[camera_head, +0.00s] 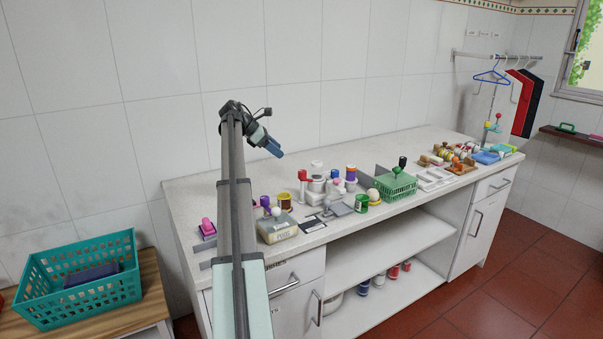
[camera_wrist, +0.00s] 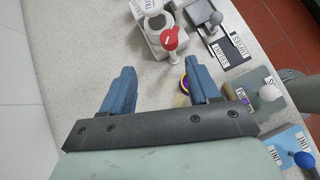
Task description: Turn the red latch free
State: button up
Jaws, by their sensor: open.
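The red latch (camera_wrist: 170,38) is a red lever with a white mark, on top of a white post in the upper middle of the wrist view. In the head view a red-topped piece (camera_head: 303,174) at the middle of the counter looks like the same latch. In the head view my gripper (camera_head: 274,148) hangs above the counter, left of and higher than the red piece. The latch lies beyond the fingertips, apart from them.
On the counter (camera_head: 225,178), a round white fixture (camera_wrist: 155,20) stands beside the latch, and a grey lever plate (camera_wrist: 215,35) sits to its right. A purple-and-yellow spool (camera_wrist: 185,84) is near the right finger. A green basket (camera_head: 393,185) stands farther right. Counter left of the latch is bare.

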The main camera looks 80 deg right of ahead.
aim_at(301, 171)
jog(key=x, duration=0.4)
jog(key=a+x, duration=0.1)
jog(key=x, duration=0.8)
jog(key=shift+s+f, duration=0.4)
jog(key=shift+s, duration=0.1)
jog(key=shift+c, duration=0.3)
jog(key=c, duration=1)
jog(key=shift+d+y, duration=0.1)
jog(key=shift+y, duration=0.3)
jog(key=shift+d+m+g+y, duration=0.1)
jog(key=shift+m+g+y, duration=0.4)
jog(key=shift+m, duration=0.5)
jog(key=shift+m+y, duration=1.5)
jog(key=shift+m, duration=0.4)
